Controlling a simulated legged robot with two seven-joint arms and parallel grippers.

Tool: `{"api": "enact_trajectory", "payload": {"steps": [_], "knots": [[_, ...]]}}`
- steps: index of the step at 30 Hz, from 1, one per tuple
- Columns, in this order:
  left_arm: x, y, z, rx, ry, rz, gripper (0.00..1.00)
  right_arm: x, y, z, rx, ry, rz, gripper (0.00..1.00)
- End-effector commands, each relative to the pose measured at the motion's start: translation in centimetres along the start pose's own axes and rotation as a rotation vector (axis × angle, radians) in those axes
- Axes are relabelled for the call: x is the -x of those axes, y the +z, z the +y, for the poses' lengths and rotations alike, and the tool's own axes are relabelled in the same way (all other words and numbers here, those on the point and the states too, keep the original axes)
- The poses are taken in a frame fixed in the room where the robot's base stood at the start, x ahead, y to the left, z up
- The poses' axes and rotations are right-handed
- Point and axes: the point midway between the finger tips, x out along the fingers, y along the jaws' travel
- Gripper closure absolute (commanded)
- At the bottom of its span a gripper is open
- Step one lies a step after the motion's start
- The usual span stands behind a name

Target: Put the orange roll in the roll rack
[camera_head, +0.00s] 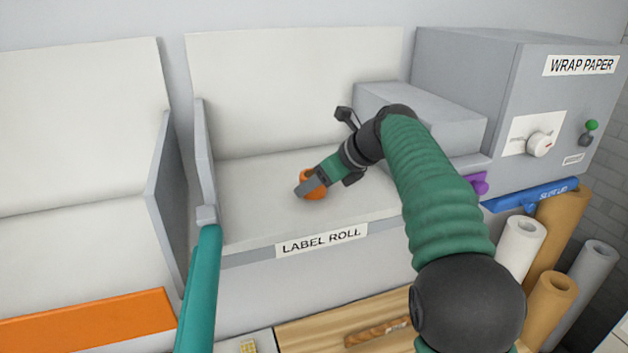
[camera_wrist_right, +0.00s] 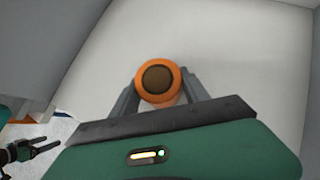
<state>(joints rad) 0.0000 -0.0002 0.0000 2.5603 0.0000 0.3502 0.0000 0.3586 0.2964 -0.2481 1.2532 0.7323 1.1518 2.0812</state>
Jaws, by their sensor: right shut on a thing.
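The orange roll (camera_head: 315,183) is a small ring with a dark core, at the middle bay labelled "LABEL ROLL". In the right wrist view the orange roll (camera_wrist_right: 158,80) sits between the two grey fingers, its round end facing the camera. My right gripper (camera_head: 306,187) is shut on it, over the pale floor of the bay. The fingers also show in the right wrist view (camera_wrist_right: 158,100). Whether the roll touches the bay floor I cannot tell. A dark open-fingered gripper, my left one (camera_wrist_right: 38,149), shows at the lower left of the right wrist view. No object labelled as a roll rack shows.
The label bay (camera_head: 240,205) has a side wall at left and a grey block at right. A machine (camera_head: 500,100) marked "WRAP PAPER" stands at right. Below it are a purple item (camera_head: 479,183), a blue strip (camera_head: 530,194) and several upright rolls (camera_head: 520,245). A wooden board (camera_head: 310,332) lies in front.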

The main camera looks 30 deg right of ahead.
Motion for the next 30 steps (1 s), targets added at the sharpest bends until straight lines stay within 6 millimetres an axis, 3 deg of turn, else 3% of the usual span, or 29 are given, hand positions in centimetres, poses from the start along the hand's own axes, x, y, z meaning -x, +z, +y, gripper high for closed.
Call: {"api": "enact_trajectory", "payload": {"steps": [3,4,8,20,23,30], "knots": [[-0.2,0.0,0.0,0.000,0.000,0.000,0.25,-0.5,-0.2,-0.1,-0.001,0.001,0.002,0.97],[-0.1,0.0,0.0,0.000,0.000,0.000,0.25,-0.5,-0.2,-0.1,-0.001,0.001,0.002,0.44],[-0.1,0.0,0.0,0.000,0.000,0.000,0.25,-0.5,-0.1,-0.1,-0.001,0.001,0.002,0.27],[-0.1,0.0,0.0,0.000,0.000,0.000,0.25,0.0,0.0,-0.1,0.000,0.000,0.003,0.25],[-0.8,0.2,0.0,0.000,0.000,0.000,0.25,1.7,-0.1,-0.1,0.001,-0.002,0.000,0.25],[-1.7,0.4,0.0,0.000,0.000,0.000,0.25,8.3,-0.1,-0.2,0.000,-0.004,-0.001,0.25]]}}
